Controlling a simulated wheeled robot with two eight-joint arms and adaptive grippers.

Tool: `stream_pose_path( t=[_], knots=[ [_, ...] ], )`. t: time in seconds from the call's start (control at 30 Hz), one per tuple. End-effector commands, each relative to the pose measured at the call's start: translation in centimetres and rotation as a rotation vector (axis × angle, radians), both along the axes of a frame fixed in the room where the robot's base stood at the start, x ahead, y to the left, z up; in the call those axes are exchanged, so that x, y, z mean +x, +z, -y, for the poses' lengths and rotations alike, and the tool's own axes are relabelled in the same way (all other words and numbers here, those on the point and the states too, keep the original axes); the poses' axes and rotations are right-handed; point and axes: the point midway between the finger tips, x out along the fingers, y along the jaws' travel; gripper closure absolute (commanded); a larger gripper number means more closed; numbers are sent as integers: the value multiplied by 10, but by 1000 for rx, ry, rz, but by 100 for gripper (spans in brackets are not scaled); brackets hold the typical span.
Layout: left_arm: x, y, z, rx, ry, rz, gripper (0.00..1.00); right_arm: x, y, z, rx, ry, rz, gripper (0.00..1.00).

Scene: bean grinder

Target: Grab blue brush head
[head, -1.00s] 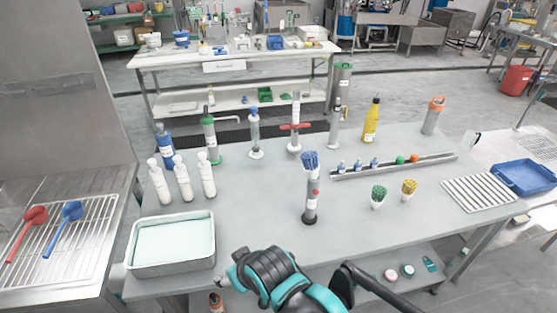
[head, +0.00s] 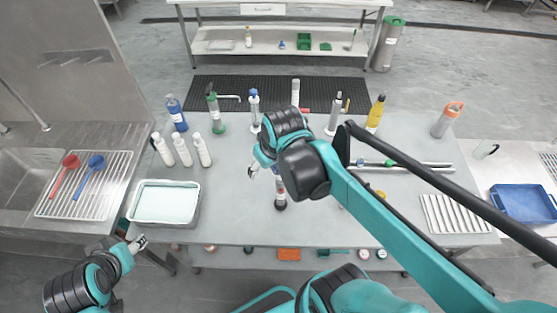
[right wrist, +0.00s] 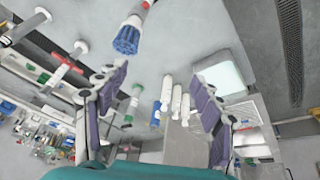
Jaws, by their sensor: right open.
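The blue brush head (right wrist: 127,40) shows in the right wrist view, with blue bristles facing the camera on a pale grey handle. It is above and left of the space between my right gripper's fingers, not between them. My right gripper (right wrist: 160,76) is open and empty, with its purple-padded fingers apart. In the head view my right arm hides the brush head; the dark base of its upright holder (head: 280,204) shows on the table. My left gripper (head: 137,243) is at the lower left, away from the brush; its jaws are too small to read.
White bottles (head: 182,151) and a blue bottle (head: 176,113) stand at the left of the grey table. A yellow bottle (head: 376,113) and a slatted rack (head: 449,214) are on the right.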

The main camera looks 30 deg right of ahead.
Motion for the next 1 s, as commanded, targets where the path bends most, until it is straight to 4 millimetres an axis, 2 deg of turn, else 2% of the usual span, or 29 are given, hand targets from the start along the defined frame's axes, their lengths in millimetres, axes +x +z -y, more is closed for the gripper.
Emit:
stream_pose_path(
  t=[0.03,0.2,0.43,0.67,1.0],
  knots=[
    [0,-1,0,0,0,0,47,10,-3,8,-5,14,-39,33],
    [0,-2,0,0,0,0,47,38,-23,34,-10,90,-189,33],
    [0,-2,0,0,0,0,47,61,-52,64,14,180,-339,33],
    [0,-3,0,0,0,0,47,66,-72,71,27,209,-379,33],
    [0,-9,0,0,0,0,47,69,-118,72,26,209,-378,33]
  ],
)
